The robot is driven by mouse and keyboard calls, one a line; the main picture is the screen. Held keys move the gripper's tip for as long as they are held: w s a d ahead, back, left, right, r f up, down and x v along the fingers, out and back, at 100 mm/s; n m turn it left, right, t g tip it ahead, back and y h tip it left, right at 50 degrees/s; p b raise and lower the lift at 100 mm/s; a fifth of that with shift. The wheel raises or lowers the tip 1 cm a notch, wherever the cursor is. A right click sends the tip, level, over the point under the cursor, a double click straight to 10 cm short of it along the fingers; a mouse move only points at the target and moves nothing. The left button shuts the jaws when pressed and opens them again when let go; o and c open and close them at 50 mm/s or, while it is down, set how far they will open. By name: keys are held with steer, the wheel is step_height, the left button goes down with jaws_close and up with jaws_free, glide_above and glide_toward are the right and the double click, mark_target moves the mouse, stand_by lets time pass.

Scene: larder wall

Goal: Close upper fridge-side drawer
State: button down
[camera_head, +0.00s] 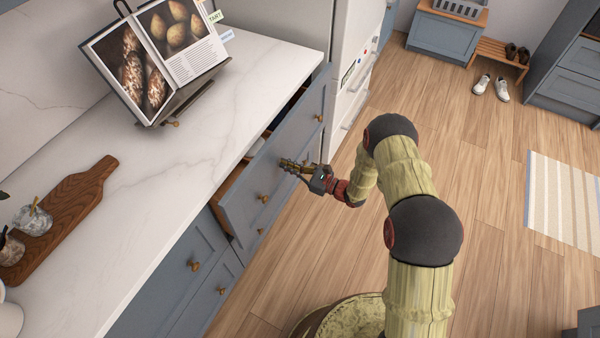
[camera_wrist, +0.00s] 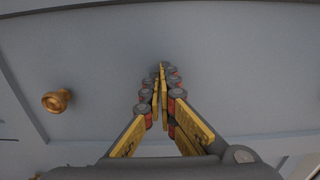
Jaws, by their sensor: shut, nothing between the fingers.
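The upper fridge-side drawer (camera_head: 253,190) is a blue-grey front with brass knobs, standing open out from the counter near the fridge. Its wooden side shows in the gap behind the front. My gripper (camera_head: 284,163) is shut and empty, with its fingertips at the drawer front, between the two knobs. In the wrist view my gripper (camera_wrist: 162,70) points at the plain drawer front (camera_wrist: 230,80), with a brass knob (camera_wrist: 57,100) to its left. I cannot tell whether the fingertips touch the front.
The white fridge (camera_head: 352,75) stands just beyond the drawer. The marble counter (camera_head: 190,140) holds a cookbook on a stand (camera_head: 160,55) and a wooden board (camera_head: 60,215) with glasses. The wooden floor (camera_head: 460,150) to the right is largely clear, with a striped rug (camera_head: 562,200).

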steer(key=b+x, duration=0.1)
steer(key=x, duration=0.5)
steer(key=shift+w+a, duration=0.2)
steer(key=shift+a, duration=0.15)
steer(key=p+v, duration=0.2)
steer(key=v, duration=1.2)
steer(key=shift+p, duration=0.3)
steer(key=shift+d+f, duration=0.1)
